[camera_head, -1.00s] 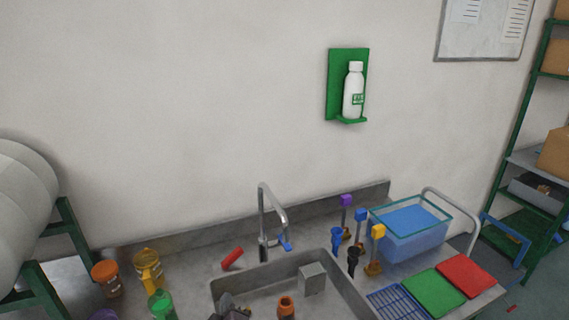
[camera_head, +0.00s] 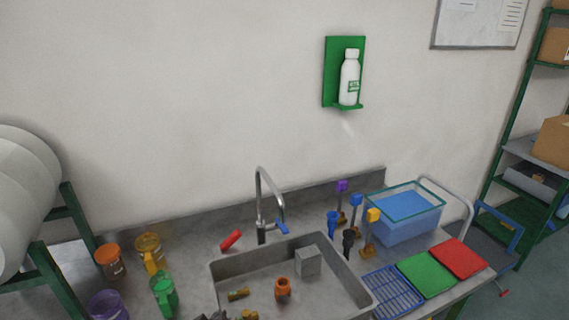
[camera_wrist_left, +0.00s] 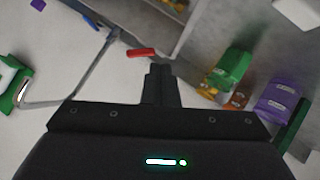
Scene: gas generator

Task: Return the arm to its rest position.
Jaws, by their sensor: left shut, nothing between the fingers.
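My left gripper (camera_wrist_left: 160,82) shows in the left wrist view with its two dark fingers together and nothing between them. It is above or in front of the sink area, with the red object (camera_wrist_left: 141,52) seen just beyond its fingertips. In the head view I cannot clearly pick out my left arm; a dark shape at the bottom edge of the sink is too cut off to identify. My right gripper is in neither view.
The sink (camera_head: 219,271) holds a grey block (camera_head: 308,261) and an orange part (camera_head: 283,289). The tap (camera_head: 262,205) rises behind it. Purple, green, yellow and orange containers stand left. A blue-filled tank (camera_head: 405,222) stands right. A green bottle holder (camera_head: 331,72) hangs on the wall.

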